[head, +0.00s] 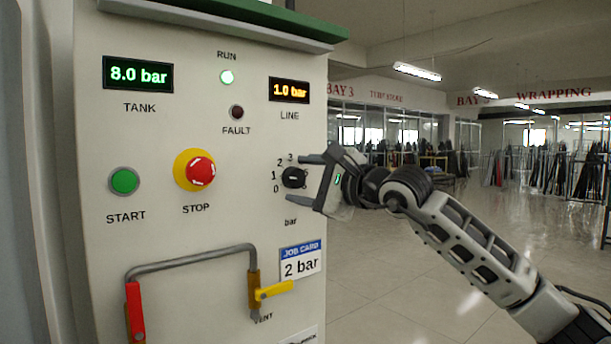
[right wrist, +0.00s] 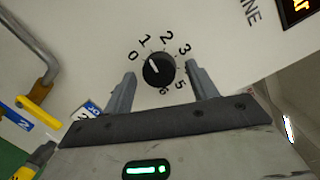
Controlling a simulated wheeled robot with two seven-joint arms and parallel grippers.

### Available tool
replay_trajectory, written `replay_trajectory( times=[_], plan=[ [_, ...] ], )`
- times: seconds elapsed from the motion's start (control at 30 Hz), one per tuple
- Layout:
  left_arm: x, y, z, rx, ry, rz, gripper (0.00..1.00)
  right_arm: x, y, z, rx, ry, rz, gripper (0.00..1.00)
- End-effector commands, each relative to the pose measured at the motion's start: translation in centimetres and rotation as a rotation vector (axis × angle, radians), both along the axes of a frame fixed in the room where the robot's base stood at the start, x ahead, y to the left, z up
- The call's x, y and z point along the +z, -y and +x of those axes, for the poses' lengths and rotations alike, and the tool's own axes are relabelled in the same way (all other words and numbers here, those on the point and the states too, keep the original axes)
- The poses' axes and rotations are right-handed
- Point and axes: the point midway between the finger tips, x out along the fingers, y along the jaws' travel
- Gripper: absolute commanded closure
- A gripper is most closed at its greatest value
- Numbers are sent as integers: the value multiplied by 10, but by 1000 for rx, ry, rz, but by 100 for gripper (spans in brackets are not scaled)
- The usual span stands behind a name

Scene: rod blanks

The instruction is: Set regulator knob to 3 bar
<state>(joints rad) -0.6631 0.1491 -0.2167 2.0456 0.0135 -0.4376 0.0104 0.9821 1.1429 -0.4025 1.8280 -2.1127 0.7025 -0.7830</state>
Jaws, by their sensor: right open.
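The black regulator knob (head: 294,177) sits on the panel under the LINE display (head: 289,90), which reads 1.0 bar. In the right wrist view the white mark on the knob (right wrist: 159,70) points toward the 1. The 3 on its dial (right wrist: 184,48) is clear of the fingers. My right gripper (head: 296,178) is open at the knob, one finger on either side. The right wrist view shows gaps between the fingers (right wrist: 160,69) and the knob, so they do not grip it. My left gripper is not in view.
The TANK display (head: 138,74) reads 8.0 bar. A job card (head: 300,262) below the knob reads 2 bar. A red stop button (head: 200,172), a green start button (head: 124,181) and a grey pipe with a yellow vent lever (head: 274,290) are on the panel. Open floor lies right.

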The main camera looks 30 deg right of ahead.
Motion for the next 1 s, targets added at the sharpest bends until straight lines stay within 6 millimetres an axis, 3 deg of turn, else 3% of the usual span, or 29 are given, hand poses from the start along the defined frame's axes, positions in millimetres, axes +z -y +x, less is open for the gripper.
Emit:
replay_trajectory(
  times=[0.13,0.3,0.67,1.0],
  plan=[
    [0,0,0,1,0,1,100,0,0,0,0,0,0,42],
    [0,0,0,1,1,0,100,0,0,0,0,0,0,87],
    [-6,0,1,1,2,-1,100,-2,0,-1,1,-2,40,87],
    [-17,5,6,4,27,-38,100,-7,-1,0,3,-19,265,87]
  ],
)
